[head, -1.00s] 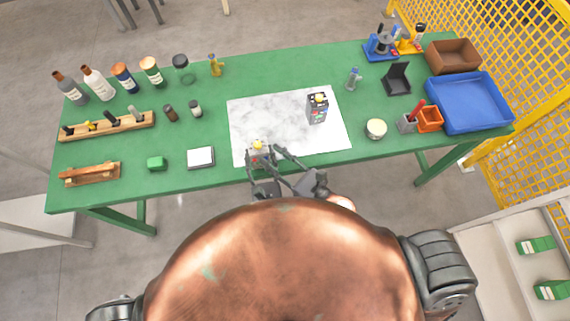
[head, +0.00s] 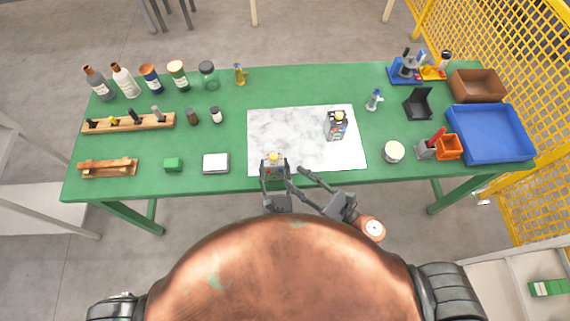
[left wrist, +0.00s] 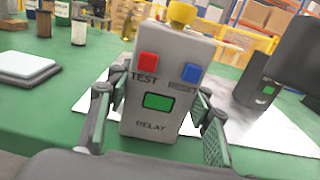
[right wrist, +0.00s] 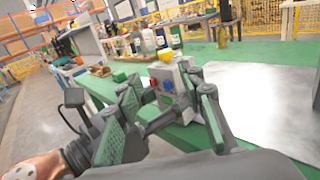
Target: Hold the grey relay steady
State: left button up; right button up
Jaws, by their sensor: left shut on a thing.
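The grey relay (left wrist: 160,95) stands upright in the left wrist view. It has a red TEST button, a blue RESET button, a green window and a yellow knob on top. In the head view the relay (head: 273,168) is at the white mat's front left edge. My left gripper (left wrist: 155,125) is shut on it, one finger on each side. My right gripper (head: 296,178) is just right of the relay, with its fingers apart and empty. In the right wrist view the relay (right wrist: 178,85) shows beyond those open fingers, apart from them.
A white-lidded box (head: 216,163) and a green block (head: 173,164) lie to the left. A round pale tin (head: 393,152) and a blue tray (head: 490,135) are to the right.

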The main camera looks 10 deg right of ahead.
aim_at(277, 157)
jog(key=w+d+n+g+y, duration=0.3)
jog(key=g, duration=0.1)
jog(key=x, duration=1.1)
jog(key=shift+w+a+r, duration=0.2)
jog(key=shift+r, duration=0.05)
jog(key=shift+c, duration=0.6)
grip_shut()
